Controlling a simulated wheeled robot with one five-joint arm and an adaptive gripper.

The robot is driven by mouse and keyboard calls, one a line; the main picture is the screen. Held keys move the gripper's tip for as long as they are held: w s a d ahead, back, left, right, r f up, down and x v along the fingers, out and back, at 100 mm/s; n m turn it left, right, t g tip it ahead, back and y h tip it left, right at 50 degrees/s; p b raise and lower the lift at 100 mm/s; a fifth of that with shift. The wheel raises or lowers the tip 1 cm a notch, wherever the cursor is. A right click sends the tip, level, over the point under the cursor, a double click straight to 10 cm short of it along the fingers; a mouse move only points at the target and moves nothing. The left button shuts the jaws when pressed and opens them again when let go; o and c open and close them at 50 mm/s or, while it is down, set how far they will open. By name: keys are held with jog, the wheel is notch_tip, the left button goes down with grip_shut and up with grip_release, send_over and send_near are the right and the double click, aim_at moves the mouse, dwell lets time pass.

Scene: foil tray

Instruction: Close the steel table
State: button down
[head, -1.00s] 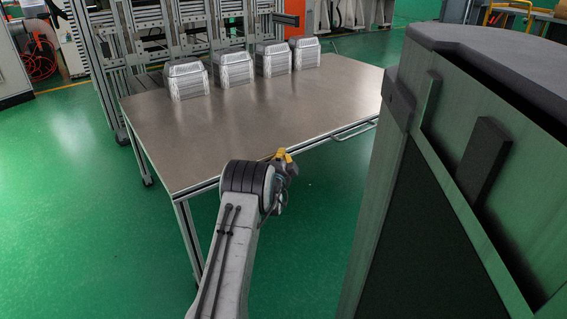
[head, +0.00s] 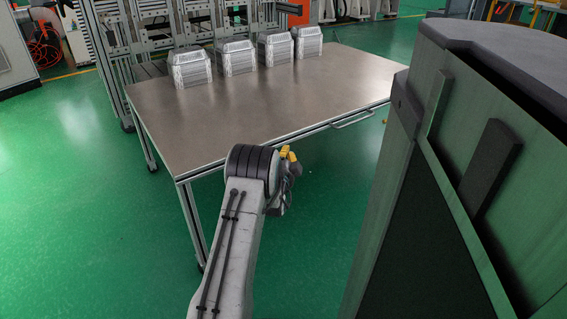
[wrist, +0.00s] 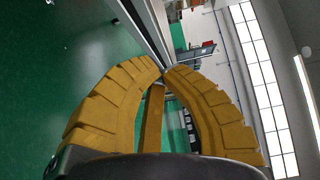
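The steel table (head: 290,100) has a brushed metal top and a pale frame on castors, and stands ahead of me in the head view. A bar handle (head: 352,120) sticks out from its front edge at the right. I cannot tell whether a drawer front stands out there. My gripper (head: 291,154) has yellow fingers and is near the table's front edge, left of the handle and apart from it. In the wrist view the fingertips (wrist: 163,70) meet with nothing visible between them. A pale table-like edge (wrist: 150,25) runs behind the tips. My arm hides part of the table's front.
Several foil trays (head: 237,58) stand in a row at the table's back. A large dark-topped cabinet-like body (head: 410,180) fills the right side. Metal frames (head: 135,35) stand behind the table. The green floor (head: 90,200) is clear at the left.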

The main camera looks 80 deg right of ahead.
jog(key=a+p, duration=0.1)
jog(key=a, duration=0.5)
jog(key=shift+w+p, duration=0.25)
jog(key=shift+p, duration=0.05)
jog(key=shift+a+r, duration=0.1)
